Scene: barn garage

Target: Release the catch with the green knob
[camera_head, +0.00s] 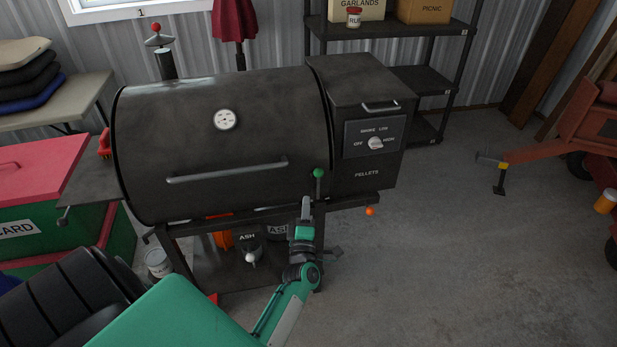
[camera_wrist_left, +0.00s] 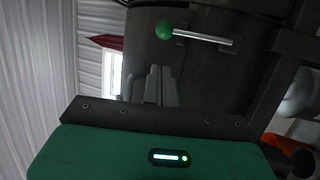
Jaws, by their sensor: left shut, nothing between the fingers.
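The green knob (camera_head: 319,173) sits on top of a short metal catch rod at the lower right of the black grill barrel, near the pellet hopper. In the left wrist view the green knob (camera_wrist_left: 164,30) is at the end of a silver rod (camera_wrist_left: 205,38), which lies sideways in that picture. My left gripper (camera_head: 306,203) is shut and empty, pointing up just below and left of the knob, apart from it. Its shut fingers also show in the left wrist view (camera_wrist_left: 160,75), below the knob in that picture. My right gripper is not in view.
The grill barrel (camera_head: 225,140) has a long handle (camera_head: 228,172) left of the knob. The hopper (camera_head: 362,130) with a dial stands right of it. An orange knob (camera_head: 370,211) sits under the hopper. A lower shelf (camera_head: 215,272) holds ash containers.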

